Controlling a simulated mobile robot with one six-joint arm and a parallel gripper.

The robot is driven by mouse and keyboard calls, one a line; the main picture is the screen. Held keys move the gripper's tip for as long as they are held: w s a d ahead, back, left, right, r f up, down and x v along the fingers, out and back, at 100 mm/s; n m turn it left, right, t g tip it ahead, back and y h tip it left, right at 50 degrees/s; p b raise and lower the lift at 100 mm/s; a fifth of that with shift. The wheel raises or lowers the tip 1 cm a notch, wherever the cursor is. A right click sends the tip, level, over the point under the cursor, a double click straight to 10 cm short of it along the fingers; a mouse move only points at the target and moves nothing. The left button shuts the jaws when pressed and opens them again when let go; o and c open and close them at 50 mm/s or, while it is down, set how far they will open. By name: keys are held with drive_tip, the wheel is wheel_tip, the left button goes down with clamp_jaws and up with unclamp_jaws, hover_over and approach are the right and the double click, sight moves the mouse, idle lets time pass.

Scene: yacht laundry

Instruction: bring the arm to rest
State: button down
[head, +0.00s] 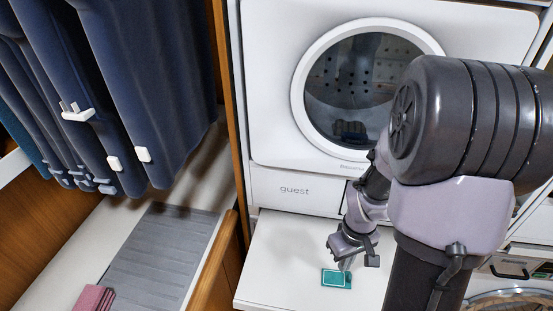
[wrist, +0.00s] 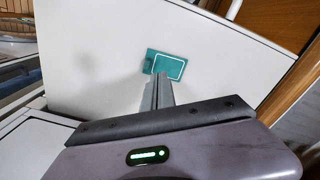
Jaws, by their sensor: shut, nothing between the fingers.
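My gripper (head: 346,264) is at the end of my arm, low over the white pull-out shelf (head: 275,258) in the head view. In the wrist view its fingers (wrist: 158,80) are together with nothing between them. A teal card-like item with a white outline (head: 337,279) lies flat on the shelf, right by the fingertips. It also shows in the wrist view (wrist: 172,66), just beyond the fingertips; I cannot tell whether they touch it. My arm's large links cover the right of the head view.
A white washer with a round glass door (head: 368,85) stands behind the shelf, above a drawer front marked "guest" (head: 295,189). Dark blue garments (head: 140,90) hang at the left. Below them are a grey ribbed mat (head: 160,255) and a folded pink cloth (head: 94,298).

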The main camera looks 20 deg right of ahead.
drive_tip(key=w+a+r+m+t+b, duration=0.25)
drive_tip(key=a+r+b, duration=0.35)
drive_tip(key=a+b, duration=0.3)
drive_tip(key=s+a+r+m+t+y+b, duration=0.1)
drive_tip(key=s+a+r, duration=0.1)
drive_tip(key=a, duration=0.3)
drive_tip(key=s+a+r+m+t+y+b, duration=0.1)
drive_tip(key=s+a+r+t+b, duration=0.1)
drive_tip(key=s+a, duration=0.3)
drive_tip(key=shift+s+a+b, duration=0.25)
drive_tip(key=shift+a+b, duration=0.05)
drive_tip(key=shift+a, duration=0.5)
drive_tip(key=c, duration=2.1)
unclamp_jaws()
